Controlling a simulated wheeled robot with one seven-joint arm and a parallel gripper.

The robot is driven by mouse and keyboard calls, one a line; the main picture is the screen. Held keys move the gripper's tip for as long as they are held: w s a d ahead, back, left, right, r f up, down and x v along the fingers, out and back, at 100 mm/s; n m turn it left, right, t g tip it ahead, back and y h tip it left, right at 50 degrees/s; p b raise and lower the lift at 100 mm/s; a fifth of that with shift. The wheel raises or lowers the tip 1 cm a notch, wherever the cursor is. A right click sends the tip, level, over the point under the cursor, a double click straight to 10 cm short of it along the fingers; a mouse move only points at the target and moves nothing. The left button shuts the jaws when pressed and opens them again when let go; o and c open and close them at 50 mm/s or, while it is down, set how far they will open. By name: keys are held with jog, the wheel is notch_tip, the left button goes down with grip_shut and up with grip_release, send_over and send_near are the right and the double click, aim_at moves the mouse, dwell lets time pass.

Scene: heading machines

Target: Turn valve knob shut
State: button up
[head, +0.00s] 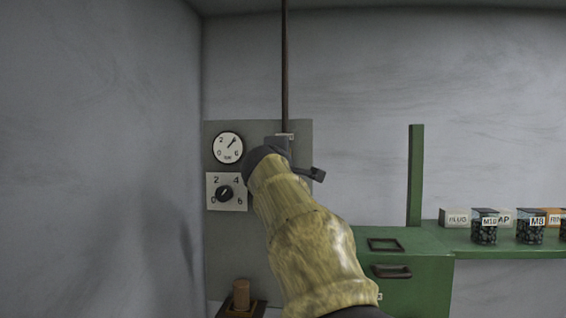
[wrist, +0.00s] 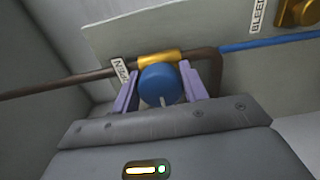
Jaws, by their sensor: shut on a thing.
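The blue valve knob (wrist: 160,84) sits on a brass valve body (wrist: 158,59) in a brown pipe, seen in the wrist view. A pale line on the knob points toward the bottom of the picture. My gripper (wrist: 160,88) has its two purple fingers on either side of the knob and is shut on it. In the head view my own arm hides the knob and the fingers.
A pressure gauge (head: 228,147) and a black dial marked 2, 4, 6 (head: 224,193) are on the grey panel (head: 240,250). In the wrist view a brass knob (wrist: 300,11) marked "BLEED" is near a blue pipe (wrist: 270,40). A green bench (head: 425,290) with bins stands right.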

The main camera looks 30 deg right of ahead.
jog(key=o, duration=0.9)
jog(key=shift+o, duration=0.2)
jog(key=shift+a, duration=0.1)
jog(key=b+v, duration=0.8)
jog(key=v, duration=0.9)
jog(key=shift+b, duration=0.4)
jog(key=shift+s+a, duration=0.1)
jog(key=shift+s, duration=0.05)
